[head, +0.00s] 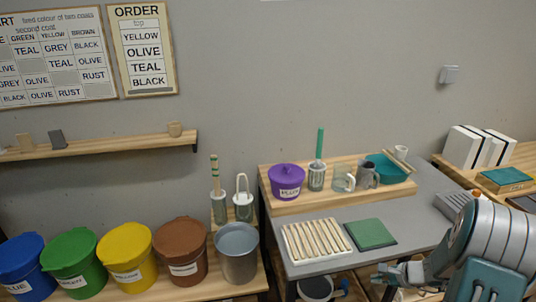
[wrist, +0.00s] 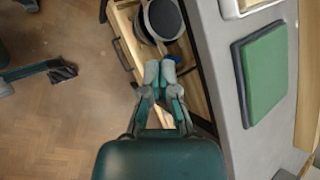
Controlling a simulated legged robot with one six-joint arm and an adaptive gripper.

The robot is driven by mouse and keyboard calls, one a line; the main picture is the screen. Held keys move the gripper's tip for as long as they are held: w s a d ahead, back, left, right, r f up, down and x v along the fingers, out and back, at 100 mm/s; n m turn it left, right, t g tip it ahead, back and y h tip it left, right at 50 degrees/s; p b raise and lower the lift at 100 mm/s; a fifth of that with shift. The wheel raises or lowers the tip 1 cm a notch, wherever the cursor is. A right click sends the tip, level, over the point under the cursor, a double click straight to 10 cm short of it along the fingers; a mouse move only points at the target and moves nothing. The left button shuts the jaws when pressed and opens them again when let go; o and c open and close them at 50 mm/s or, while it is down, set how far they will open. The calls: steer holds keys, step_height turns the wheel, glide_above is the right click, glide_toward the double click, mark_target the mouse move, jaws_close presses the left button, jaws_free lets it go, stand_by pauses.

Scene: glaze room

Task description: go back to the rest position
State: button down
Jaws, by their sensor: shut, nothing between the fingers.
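My gripper (head: 398,272) is at the front edge of the grey table (head: 426,208) in the head view, low and to the right of the green pad. In the wrist view my gripper (wrist: 160,68) points down past the table's edge, over the gap between the floor and a lower wooden shelf. Its fingers are together and hold nothing. My arm covers the right front part of the table.
Coloured buckets (head: 127,257) stand left. The wooden floor (wrist: 60,125) shows open room.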

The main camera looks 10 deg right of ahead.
steer(key=s+a+r+n+g, duration=0.1)
steer(key=s+a+r+n, duration=0.15)
steer(key=a+r, duration=0.3)
steer(key=s+a+r+n+g+h, duration=0.1)
steer(key=a+r+n, duration=0.35)
steer(key=r, duration=0.25)
steer(key=s+a+r+n+g, duration=0.1)
steer(key=s+a+r+n, duration=0.15)
steer(key=a+r, duration=0.35)
steer(key=s+a+r+n+t+h, duration=0.1)
steer(key=s+a+r+n+h, duration=0.1)
steer(key=s, duration=0.6)
steer(key=s+a+r+n+t+h, duration=0.1)
steer(key=s+a+r+n+h, duration=0.1)
steer(key=s+a+r+n, duration=0.3)
steer(key=shift+s+r+n+h, duration=0.3)
steer(key=shift+s+r+n, duration=0.95)
steer(key=shift+s, duration=0.6)
steer(key=shift+a+f, duration=0.1)
